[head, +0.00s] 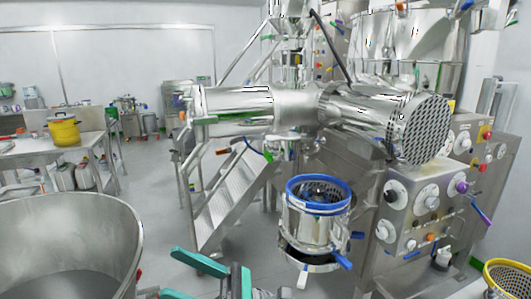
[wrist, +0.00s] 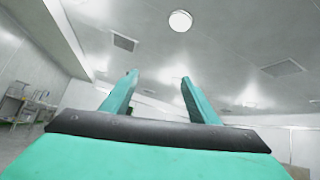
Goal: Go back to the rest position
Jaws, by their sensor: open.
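My gripper (wrist: 160,76) shows in the wrist view with its two teal fingers spread apart and nothing between them. The rest position itself is not marked in either view.
A large steel bowl (head: 70,235) stands at the lower left. A steel vessel with a blue rim (head: 318,222) and a machine with control knobs (head: 425,205) stand to the right. Metal steps (head: 228,195) are behind. A yellow pot (head: 63,131) sits on a table (head: 35,153). Floor is open at centre left.

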